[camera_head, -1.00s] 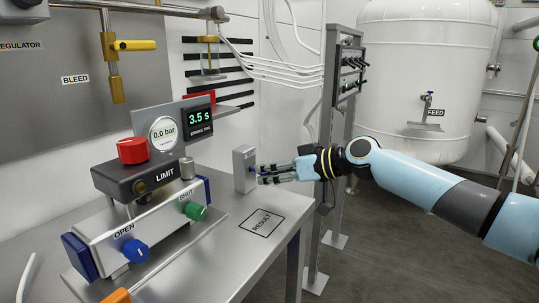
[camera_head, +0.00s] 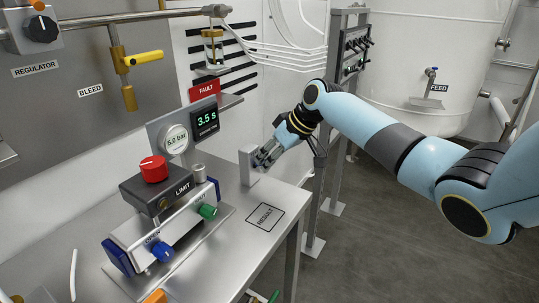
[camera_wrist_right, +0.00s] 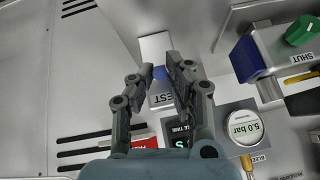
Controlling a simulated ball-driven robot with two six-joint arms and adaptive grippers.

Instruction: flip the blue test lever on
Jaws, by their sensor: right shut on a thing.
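The small grey test box (camera_head: 246,166) stands on the bench's back right part. My right gripper (camera_head: 262,160) is at its right side, angled down to the left. The fingers cover the lever in the head view. In the right wrist view the blue test lever (camera_wrist_right: 159,72) shows between the fingertips of my right gripper (camera_wrist_right: 160,69), in front of the pale box (camera_wrist_right: 155,46). The gripper is shut on the lever. A TEST label (camera_wrist_right: 162,99) is partly hidden behind the fingers. My left gripper is not in view.
The valve assembly with LIMIT block (camera_head: 160,190), red knob (camera_head: 153,168), blue OPEN knob (camera_head: 162,251) and green SHUT knob (camera_head: 207,211) stands left. The gauge (camera_head: 175,139) reads 5.0 bar, the timer (camera_head: 206,122) 3.5 s. The RESULT square (camera_head: 265,217) is bare.

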